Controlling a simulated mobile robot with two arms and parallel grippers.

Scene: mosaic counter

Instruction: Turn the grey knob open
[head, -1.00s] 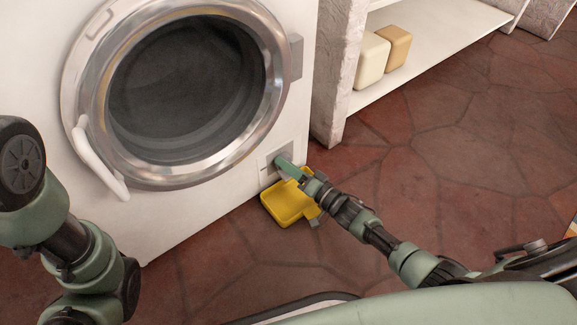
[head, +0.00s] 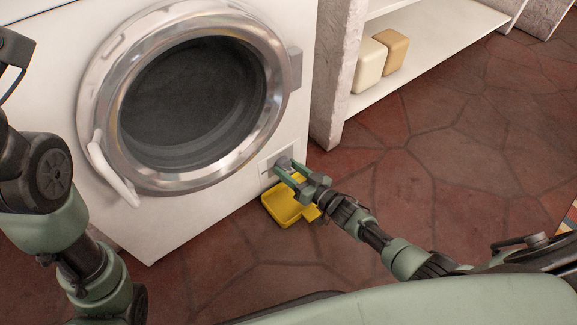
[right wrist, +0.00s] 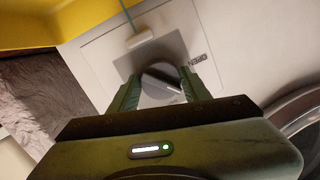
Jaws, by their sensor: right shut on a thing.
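The grey knob (right wrist: 160,82) sits in a square recess low on the front of the white washing machine (head: 215,205). In the right wrist view it lies between the two green fingers of my right gripper (right wrist: 168,88), which is shut on it. The word "OPEN" is printed beside the recess. In the head view my right gripper (head: 290,168) reaches the knob (head: 283,162) at the machine's lower right, and its fingers partly hide it. My left arm shows at the left edge; its gripper is out of view.
A yellow tray (head: 286,208) lies on the red stone floor under the knob. A small white piece on a thin cord (right wrist: 140,38) hangs beside the recess. The round door (head: 190,100) is shut. A shelf (head: 440,50) at right holds two blocks.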

